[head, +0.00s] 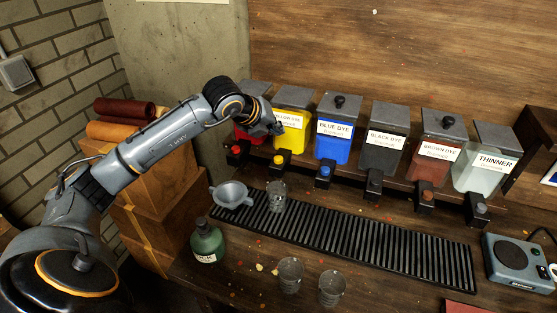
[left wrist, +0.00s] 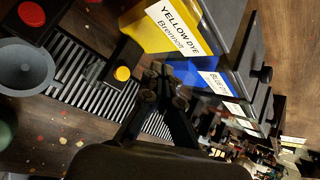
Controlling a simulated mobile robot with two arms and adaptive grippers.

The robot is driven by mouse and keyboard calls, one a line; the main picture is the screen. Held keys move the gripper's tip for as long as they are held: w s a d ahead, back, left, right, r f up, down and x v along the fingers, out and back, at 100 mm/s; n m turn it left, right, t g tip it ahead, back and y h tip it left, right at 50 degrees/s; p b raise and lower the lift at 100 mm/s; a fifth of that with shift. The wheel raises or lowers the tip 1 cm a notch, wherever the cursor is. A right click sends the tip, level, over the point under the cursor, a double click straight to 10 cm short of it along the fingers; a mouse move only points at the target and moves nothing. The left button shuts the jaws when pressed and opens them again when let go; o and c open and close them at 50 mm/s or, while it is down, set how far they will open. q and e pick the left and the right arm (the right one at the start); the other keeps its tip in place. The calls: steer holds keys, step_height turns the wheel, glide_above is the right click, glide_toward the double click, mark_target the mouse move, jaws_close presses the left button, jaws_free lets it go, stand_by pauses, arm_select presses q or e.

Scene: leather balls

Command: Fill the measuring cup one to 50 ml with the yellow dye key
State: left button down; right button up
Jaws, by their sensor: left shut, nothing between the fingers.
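A clear measuring cup (head: 277,196) stands on the black slatted grate below the yellow dye dispenser (head: 293,123); it looks empty, but is small to read. The yellow dye key (head: 278,160) is a round yellow button on a black tap block, also seen in the left wrist view (left wrist: 123,73). Two more clear cups, one (head: 290,275) and another (head: 332,288), stand on the table in front. My left gripper (left wrist: 163,85) is shut and empty, beside the yellow dispenser and close to the yellow key, apart from it in the left wrist view. My right gripper is not in view.
A red dye dispenser with a red key (head: 236,151) is to the left; the blue one (head: 334,135) and several others are to the right. A grey funnel (head: 231,196), a green bottle (head: 207,241) and a scale (head: 520,261) also stand on the table.

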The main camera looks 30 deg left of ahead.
mark_target(276, 159)
arm_select(q)
step_height(276, 159, down, 6)
steer(key=b, duration=0.3)
steer(key=shift+r, duration=0.2)
steer(key=shift+f+b, duration=0.4)
stand_by(0.7)
steer(key=shift+f+b, duration=0.4)
steer(key=shift+b, duration=0.3)
steer(key=shift+f+b, duration=0.55)
steer(key=shift+b, duration=0.15)
stand_by(0.5)
stand_by(1.6)
steer(key=shift+r+p, duration=0.4)
steer(key=shift+r, duration=0.6)
steer(key=shift+r+p, duration=1.25)
steer(key=shift+r, duration=1.25)
